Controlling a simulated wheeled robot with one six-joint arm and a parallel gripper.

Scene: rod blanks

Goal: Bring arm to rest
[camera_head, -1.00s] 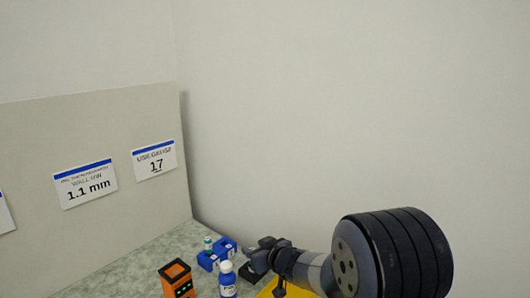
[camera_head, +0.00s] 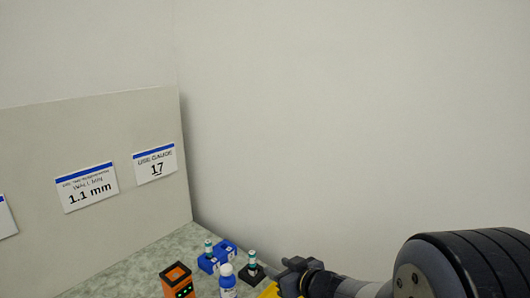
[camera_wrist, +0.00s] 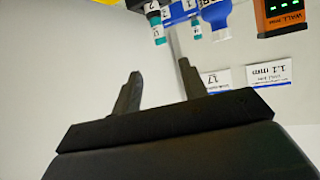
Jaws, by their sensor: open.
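My gripper (camera_head: 292,275) is at the lower middle of the head view, open and empty, just right of a black holder (camera_head: 257,275) with a small teal-banded piece (camera_head: 251,259) upright in it. In the wrist view the two fingers of my gripper (camera_wrist: 160,70) stand apart with nothing between them. My arm reaches in from the lower right corner of the head view. I cannot tell the exact gap between gripper and holder.
Blue blocks (camera_head: 226,248), one holding another teal-banded piece (camera_head: 208,248), a white-capped blue bottle (camera_head: 227,283) and an orange device (camera_head: 178,280) stand left of the gripper. A yellow item (camera_head: 268,290) lies close by. A panel with signs (camera_head: 155,163) stands left.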

